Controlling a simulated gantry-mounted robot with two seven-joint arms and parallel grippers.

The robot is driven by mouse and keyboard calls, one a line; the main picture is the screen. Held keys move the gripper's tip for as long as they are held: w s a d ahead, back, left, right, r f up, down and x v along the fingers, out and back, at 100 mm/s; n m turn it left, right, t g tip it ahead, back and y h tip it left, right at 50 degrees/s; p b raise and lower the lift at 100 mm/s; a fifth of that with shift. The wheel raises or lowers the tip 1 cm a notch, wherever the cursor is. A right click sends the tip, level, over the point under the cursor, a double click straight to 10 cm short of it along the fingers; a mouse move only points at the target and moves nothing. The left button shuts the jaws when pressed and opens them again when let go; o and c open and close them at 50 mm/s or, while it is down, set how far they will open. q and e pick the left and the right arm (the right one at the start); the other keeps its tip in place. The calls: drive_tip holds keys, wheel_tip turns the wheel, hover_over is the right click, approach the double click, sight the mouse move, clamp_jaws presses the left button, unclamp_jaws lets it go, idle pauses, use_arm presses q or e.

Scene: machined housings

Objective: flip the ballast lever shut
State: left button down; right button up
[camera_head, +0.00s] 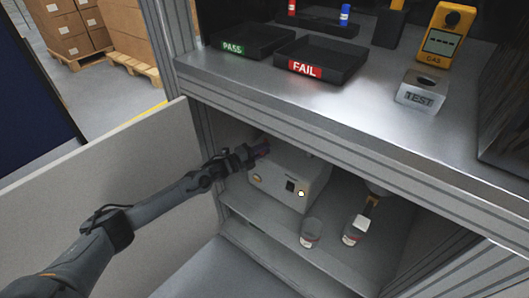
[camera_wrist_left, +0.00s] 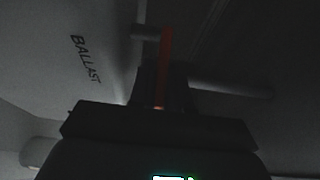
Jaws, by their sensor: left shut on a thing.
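My left arm reaches into the cabinet below the bench, and its left gripper (camera_head: 250,154) is at the back left of a pale grey box (camera_head: 292,181). A small reddish-purple piece shows at the fingertips in the head view. In the dark left wrist view, the gripper (camera_wrist_left: 160,98) is shut on a red bar, the ballast lever (camera_wrist_left: 165,58), which stands up from between the fingers. The lettering BALLAST (camera_wrist_left: 87,60) is on the pale surface to the left. The lever's pivot cannot be made out clearly. My right gripper is not in view.
Above, the bench carries a PASS tray (camera_head: 250,36), a FAIL tray (camera_head: 340,62), a TEST block (camera_head: 422,88) and a yellow gas meter (camera_head: 447,38). The open cabinet door (camera_head: 100,190) is at left.

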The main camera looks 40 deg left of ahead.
use_arm(q)
drive_tip(key=shift+a+m+h, duration=0.1)
drive_tip(key=shift+m+h, duration=0.2)
drive_tip(key=shift+h, duration=0.1)
drive_tip(key=c, duration=1.2)
unclamp_jaws()
drive_tip(key=shift+o, duration=0.2)
